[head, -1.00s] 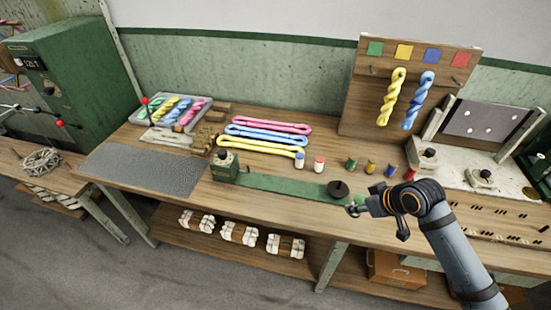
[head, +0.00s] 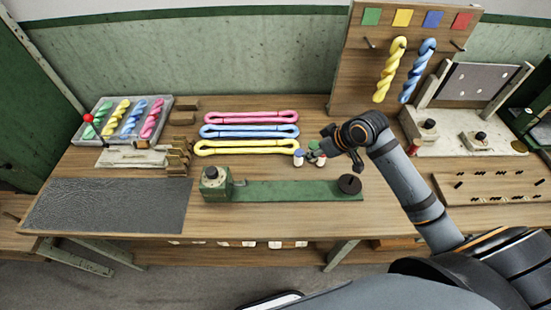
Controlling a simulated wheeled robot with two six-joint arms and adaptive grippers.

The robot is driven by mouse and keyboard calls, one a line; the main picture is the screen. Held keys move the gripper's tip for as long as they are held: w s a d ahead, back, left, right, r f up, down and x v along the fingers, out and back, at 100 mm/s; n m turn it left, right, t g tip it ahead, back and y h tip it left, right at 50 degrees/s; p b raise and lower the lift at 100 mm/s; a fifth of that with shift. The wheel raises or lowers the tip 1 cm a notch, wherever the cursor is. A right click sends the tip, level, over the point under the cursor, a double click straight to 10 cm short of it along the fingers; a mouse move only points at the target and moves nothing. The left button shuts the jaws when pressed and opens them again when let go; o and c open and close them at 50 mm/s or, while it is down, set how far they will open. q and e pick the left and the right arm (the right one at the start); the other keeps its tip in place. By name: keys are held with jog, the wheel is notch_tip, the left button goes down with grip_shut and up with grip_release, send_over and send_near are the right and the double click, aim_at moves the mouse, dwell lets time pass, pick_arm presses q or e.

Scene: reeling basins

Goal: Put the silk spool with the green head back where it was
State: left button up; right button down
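The silk spool with the green head (head: 314,145) shows as a small green patch at the fingertips of my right gripper (head: 318,152). The gripper appears closed on it, and most of the spool's body is hidden. It is above or just behind two small white spools, one with a blue head (head: 298,157) and one with a red head (head: 320,159), standing upright on the wooden bench. Whether the held spool touches the bench I cannot tell. My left gripper is not in view.
Yellow, blue and pink skeins (head: 247,148) lie to the left. A green reeling strip (head: 290,190) with a dark knob (head: 349,184) lies in front. A pegboard (head: 345,75) with twisted hanks stands behind.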

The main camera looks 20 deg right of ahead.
jog(key=w+a+f, duration=0.2)
jog(key=w, duration=0.1)
jog(key=w+a+f+p, duration=0.1)
jog(key=w+a+f, duration=0.2)
jog(key=w+a+f+p, duration=0.1)
jog(key=w+a+f, duration=0.1)
jog(key=w+f, duration=0.1)
jog(key=shift+w+a, duration=0.15)
jog(key=shift+a, duration=0.25)
jog(key=shift+w+a+f, duration=0.15)
jog(key=shift+w+f, duration=0.15)
jog(key=shift+f, duration=0.1)
jog(key=shift+w+a+f, duration=0.1)
jog(key=shift+f, duration=0.1)
notch_tip(320, 180, down, 2)
jog(key=shift+a+f+p, duration=0.1)
jog(key=shift+f+p, duration=0.1)
jog(key=shift+p, duration=0.6)
jog(key=shift+f, duration=0.35)
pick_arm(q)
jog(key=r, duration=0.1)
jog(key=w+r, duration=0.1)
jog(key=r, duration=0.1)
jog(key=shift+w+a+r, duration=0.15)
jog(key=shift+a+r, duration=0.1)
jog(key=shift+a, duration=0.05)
pick_arm(e)
jog(key=shift+f, duration=0.1)
